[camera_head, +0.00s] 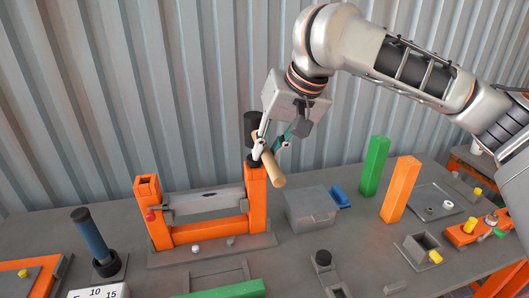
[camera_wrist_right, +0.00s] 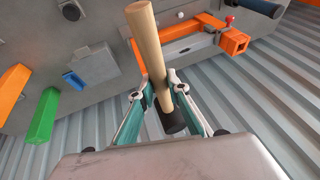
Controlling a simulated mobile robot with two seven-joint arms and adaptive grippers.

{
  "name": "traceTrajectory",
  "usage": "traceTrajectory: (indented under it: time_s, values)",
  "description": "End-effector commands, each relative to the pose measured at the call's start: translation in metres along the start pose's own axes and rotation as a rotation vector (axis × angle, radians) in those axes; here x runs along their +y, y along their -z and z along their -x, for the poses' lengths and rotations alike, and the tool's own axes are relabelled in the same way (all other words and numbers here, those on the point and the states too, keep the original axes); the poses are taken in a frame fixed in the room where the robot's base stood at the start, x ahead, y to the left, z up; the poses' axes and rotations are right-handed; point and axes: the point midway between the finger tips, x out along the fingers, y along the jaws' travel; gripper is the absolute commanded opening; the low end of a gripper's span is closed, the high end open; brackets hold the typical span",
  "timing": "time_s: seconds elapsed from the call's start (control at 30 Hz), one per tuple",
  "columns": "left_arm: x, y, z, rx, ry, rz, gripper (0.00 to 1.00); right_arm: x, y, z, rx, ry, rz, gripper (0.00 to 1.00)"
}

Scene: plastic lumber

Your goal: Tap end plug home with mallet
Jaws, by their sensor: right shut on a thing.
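My right gripper (camera_head: 268,148) is shut on the mallet's pale wooden handle (camera_head: 269,168). The mallet's black head (camera_head: 252,124) is above the right post (camera_head: 256,200) of an orange frame. A dark piece (camera_head: 252,160), which looks like the end plug, is at the top of that post. It is partly hidden by the gripper and handle, so I cannot tell how deep it sits or whether the head touches it. In the right wrist view, the handle (camera_wrist_right: 148,40) passes between the fingers (camera_wrist_right: 163,88), with the black head (camera_wrist_right: 173,120) nearer the camera. My left gripper is out of view.
The frame's left post (camera_head: 148,192) has an open top. A blue-handled tool (camera_head: 90,235) stands at the left. A grey box (camera_head: 311,207), a green post (camera_head: 374,166) and an orange post (camera_head: 400,189) stand to the right. Corrugated metal (camera_head: 130,90) closes the back.

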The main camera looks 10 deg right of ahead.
Motion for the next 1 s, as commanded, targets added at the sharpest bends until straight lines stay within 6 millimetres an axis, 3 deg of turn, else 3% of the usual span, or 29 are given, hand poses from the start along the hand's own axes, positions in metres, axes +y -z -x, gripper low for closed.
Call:
traceTrajectory:
  time_s: [0.4,0.63,1.0]
  values:
    - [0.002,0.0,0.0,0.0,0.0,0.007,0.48,0.001,-0.001,-0.003,0.0,0.001,0.0,0.0]
    - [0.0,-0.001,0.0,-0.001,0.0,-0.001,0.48,0.009,-0.015,-0.034,-0.004,0.001,0.001,0.0]
    - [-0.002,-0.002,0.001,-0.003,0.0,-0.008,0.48,0.011,-0.015,-0.037,-0.001,0.001,0.0,0.0]
